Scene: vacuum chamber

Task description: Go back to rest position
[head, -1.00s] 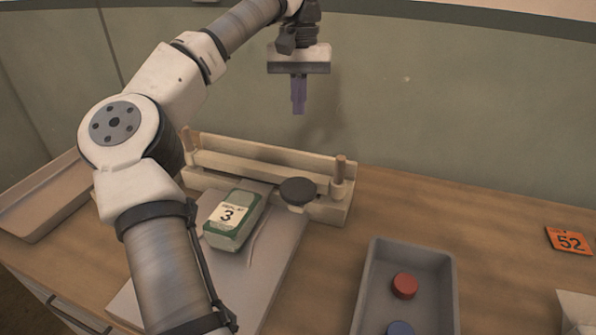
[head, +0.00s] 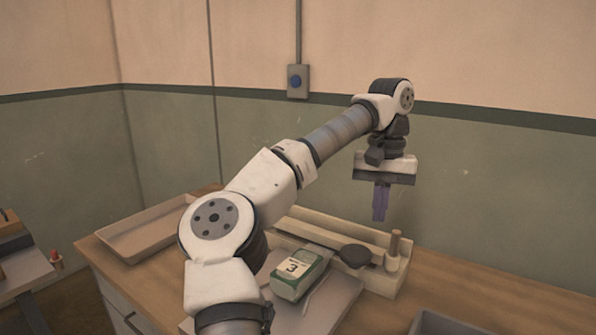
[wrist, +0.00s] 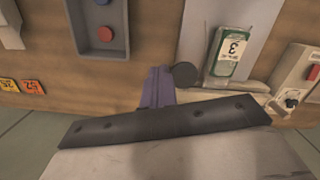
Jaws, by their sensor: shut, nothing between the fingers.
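My gripper (head: 380,203) hangs pointing down from my raised arm, above and behind the bench, near the back wall. Its purple fingers are shut together with nothing between them. They also show in the wrist view (wrist: 156,88). Below and to the left, the vacuum chamber sealer has a pale base plate (head: 335,310) and a cream bar (head: 318,228) with a dark round knob (head: 355,256). A green and white pack labelled 3 (head: 300,274) lies on the plate, apart from my gripper.
A shallow tan tray (head: 145,232) sits at the bench's left end. A grey bin (head: 440,323) is at the front right; the wrist view shows a red disc (wrist: 106,34) and a blue one in it. The wall has a switch box (head: 297,80).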

